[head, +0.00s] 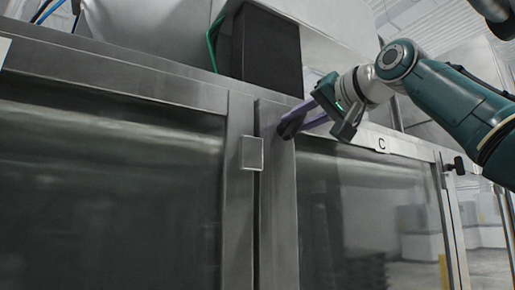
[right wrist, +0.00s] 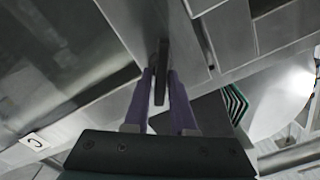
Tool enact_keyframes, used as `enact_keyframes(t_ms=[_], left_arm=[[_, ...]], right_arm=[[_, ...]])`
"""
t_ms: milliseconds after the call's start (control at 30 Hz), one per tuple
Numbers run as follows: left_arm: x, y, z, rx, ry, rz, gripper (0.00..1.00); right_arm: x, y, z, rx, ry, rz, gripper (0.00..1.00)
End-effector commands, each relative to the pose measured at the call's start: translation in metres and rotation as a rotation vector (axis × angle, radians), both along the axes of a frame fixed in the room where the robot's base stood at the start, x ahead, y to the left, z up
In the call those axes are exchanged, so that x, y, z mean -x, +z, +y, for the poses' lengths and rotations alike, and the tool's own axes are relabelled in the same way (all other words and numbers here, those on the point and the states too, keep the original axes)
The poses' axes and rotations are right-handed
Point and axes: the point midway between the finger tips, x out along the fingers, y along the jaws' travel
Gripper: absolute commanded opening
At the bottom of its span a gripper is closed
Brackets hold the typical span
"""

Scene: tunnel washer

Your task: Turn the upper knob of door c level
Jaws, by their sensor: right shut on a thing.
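Door c (head: 278,200) is a grey metal-framed glass door, with a "C" label (head: 381,144) above its glass. Its upper knob (head: 287,130) is dark and sits near the top of the left frame post. My right gripper (head: 300,121) reaches it from the right, its purple fingers shut on it. In the right wrist view the knob (right wrist: 161,72) shows as a dark narrow bar between the two fingers (right wrist: 161,98). The fingers partly hide the knob in the head view, so I cannot tell its exact angle. My left gripper is not in view.
A square metal block (head: 252,153) sits on the frame left of door c. A second dark knob (head: 458,165) is farther right. A black box (head: 266,50) and a green hose (head: 211,45) are above the frame, close to my right gripper.

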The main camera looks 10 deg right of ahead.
Motion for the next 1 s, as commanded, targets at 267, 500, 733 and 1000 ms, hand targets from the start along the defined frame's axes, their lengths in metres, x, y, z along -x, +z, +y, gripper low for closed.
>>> enact_keyframes(t_ms=[267, 500, 733, 1000], left_arm=[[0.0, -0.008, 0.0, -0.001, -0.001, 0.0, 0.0], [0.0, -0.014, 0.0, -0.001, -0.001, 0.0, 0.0], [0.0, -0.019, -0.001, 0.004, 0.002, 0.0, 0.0], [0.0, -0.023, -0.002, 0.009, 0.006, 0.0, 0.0]], right_arm=[[-0.001, -0.004, -0.001, -0.251, 0.001, 0.091, 0.0], [-0.002, -0.006, -0.003, -0.463, 0.0, 0.168, 0.0], [-0.002, -0.008, -0.003, -0.655, 0.0, 0.238, 0.0], [-0.002, -0.009, -0.004, -0.824, -0.001, 0.3, 0.0]])
